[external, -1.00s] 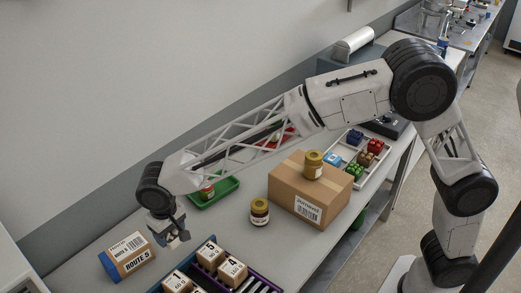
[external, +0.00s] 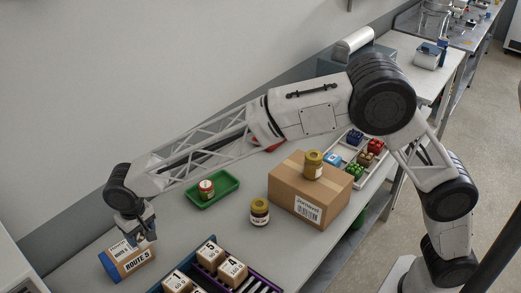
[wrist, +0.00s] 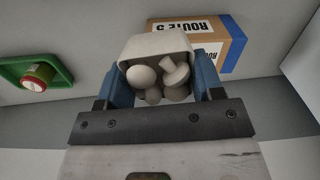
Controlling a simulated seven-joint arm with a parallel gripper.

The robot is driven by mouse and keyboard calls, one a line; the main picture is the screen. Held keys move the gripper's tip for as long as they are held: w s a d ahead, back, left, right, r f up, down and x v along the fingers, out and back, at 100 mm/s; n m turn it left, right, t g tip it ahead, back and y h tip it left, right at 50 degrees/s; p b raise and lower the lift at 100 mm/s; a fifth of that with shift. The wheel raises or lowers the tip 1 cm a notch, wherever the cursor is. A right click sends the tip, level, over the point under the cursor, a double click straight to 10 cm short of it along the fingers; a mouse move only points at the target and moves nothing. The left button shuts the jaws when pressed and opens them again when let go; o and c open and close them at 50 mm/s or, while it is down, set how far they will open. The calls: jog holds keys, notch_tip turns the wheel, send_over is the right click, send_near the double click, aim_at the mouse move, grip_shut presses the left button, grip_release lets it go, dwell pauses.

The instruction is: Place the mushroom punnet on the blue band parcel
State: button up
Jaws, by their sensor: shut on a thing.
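The mushroom punnet (wrist: 157,47) is a pale grey tray with several whitish mushrooms, seen in the wrist view. My gripper (wrist: 162,78) is shut on it, one blue finger at each side. The blue band parcel (external: 126,264) is a brown carton marked ROUTE 5 with a blue band, on the bench at lower left. My gripper (external: 139,233) is over its upper side in the external view. The parcel also shows beyond the punnet in the wrist view (wrist: 231,57). I cannot tell whether punnet and parcel touch. The punnet is hardly visible in the external view.
A green tray (external: 222,198) with a red-labelled can (external: 206,190) lies behind. A dark-labelled jar (external: 259,213) and a large carton (external: 285,196) with a jar on top stand right. A crate of small boxes (external: 233,273) is in front. Bench between is clear.

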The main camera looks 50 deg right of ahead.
jog(key=shift+w+a+f, duration=0.1)
jog(key=shift+w+a, duration=0.65)
jog(key=shift+w, duration=0.25)
jog(key=shift+w+a+f, duration=0.15)
jog(key=shift+w+a, duration=0.55)
jog(key=shift+w, duration=0.25)
jog(key=shift+w+a+f, duration=0.1)
jog(key=shift+w+a, duration=0.65)
jog(key=shift+w, duration=0.25)
jog(key=shift+f, duration=1.75)
jog(key=shift+f, duration=0.15)
jog(key=o, duration=0.9)
jog(key=shift+r, duration=0.2)
notch_tip(320, 180, up, 12)
